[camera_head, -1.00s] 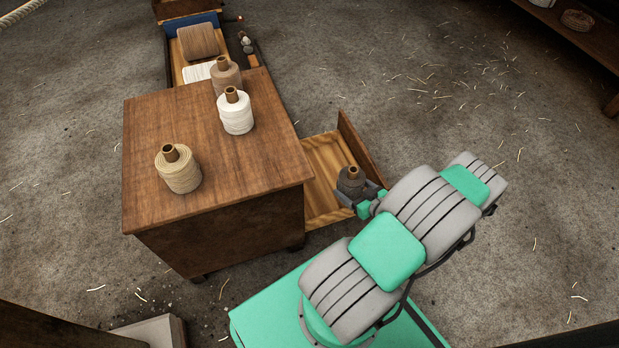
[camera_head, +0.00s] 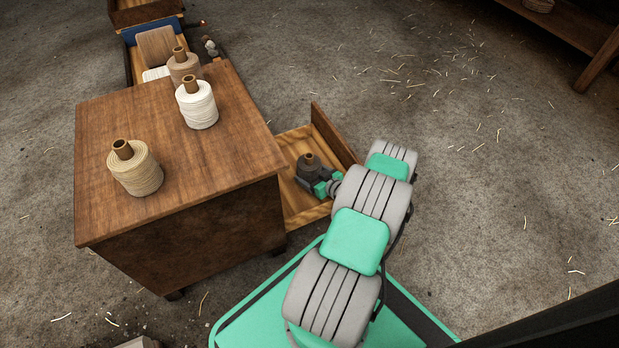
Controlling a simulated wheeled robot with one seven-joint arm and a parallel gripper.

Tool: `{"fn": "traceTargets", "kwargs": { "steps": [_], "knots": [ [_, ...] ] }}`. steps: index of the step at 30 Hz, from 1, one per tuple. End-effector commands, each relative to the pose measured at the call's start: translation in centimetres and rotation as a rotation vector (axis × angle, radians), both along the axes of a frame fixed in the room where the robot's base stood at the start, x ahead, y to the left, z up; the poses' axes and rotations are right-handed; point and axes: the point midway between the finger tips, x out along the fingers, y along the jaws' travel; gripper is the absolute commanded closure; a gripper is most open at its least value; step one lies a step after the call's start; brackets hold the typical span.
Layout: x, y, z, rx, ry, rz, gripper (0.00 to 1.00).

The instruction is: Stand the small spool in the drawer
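The small spool (camera_head: 308,164) is dark grey with a brown core sticking up, and it looks upright. My gripper (camera_head: 311,174) is shut on it, with dark fingers at its sides. The pulled-out drawer (camera_head: 297,205) is light wood inside and projects from the right side of the brown cabinet (camera_head: 180,150). The spool appears within the drawer's outline, low inside it. My gripper and arm hide its lower part, so I cannot tell whether it touches the drawer floor.
A cream spool (camera_head: 137,172), a white spool (camera_head: 198,106) and a tan spool (camera_head: 184,70) stand on the cabinet top. The drawer's dark front board (camera_head: 335,138) rises beside my gripper. Open, straw-strewn floor lies to the right. A wooden shelf (camera_head: 570,35) stands at the upper right.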

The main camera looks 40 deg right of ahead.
Motion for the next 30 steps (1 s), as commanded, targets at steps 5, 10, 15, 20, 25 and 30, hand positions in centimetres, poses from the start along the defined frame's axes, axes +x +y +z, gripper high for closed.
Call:
{"fn": "traceTargets", "kwargs": {
  "steps": [5, 10, 15, 20, 25, 30],
  "knots": [
    [0.1, -0.1, 0.4, -0.003, -0.003, 0.000, 0.78],
    [0.1, -0.1, -0.1, -0.004, -0.003, 0.001, 0.78],
    [0.0, -0.1, -0.7, -0.002, -0.002, 0.001, 0.78],
    [0.0, 0.1, -1.2, -0.002, 0.001, 0.001, 0.78],
    [-0.1, 0.3, -1.6, 0.002, 0.007, 0.002, 0.08],
    [-0.2, 0.5, -1.8, 0.006, 0.010, 0.003, 0.00]
  ]
}}
